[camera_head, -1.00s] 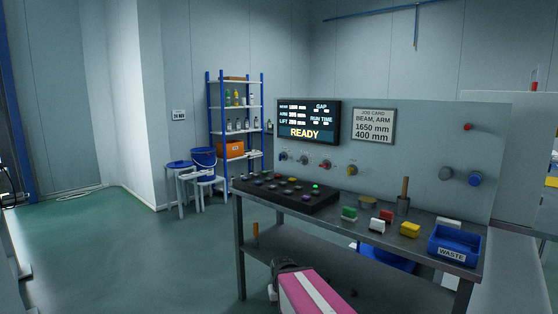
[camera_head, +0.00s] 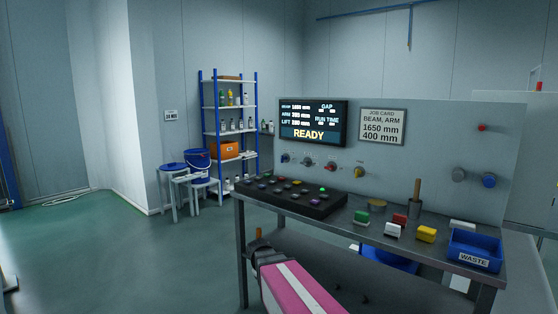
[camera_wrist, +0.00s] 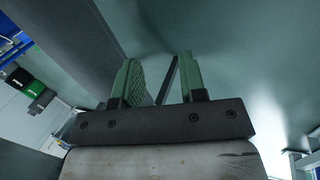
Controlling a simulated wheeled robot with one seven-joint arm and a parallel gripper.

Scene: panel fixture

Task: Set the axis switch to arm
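The panel (camera_head: 430,160) stands behind the bench. It carries a row of small knobs under the display: a blue one (camera_head: 285,159), a dark one (camera_head: 307,161), a red one (camera_head: 331,167) and a yellow one (camera_head: 359,172). Which of these is the axis switch is too small to tell. The display (camera_head: 312,122) reads READY. In the head view my pink arm is low in front of the bench; the fingers are hidden.
A black button box (camera_head: 290,196) lies on the bench's left half. A shelf (camera_head: 230,135) and stools stand behind left.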

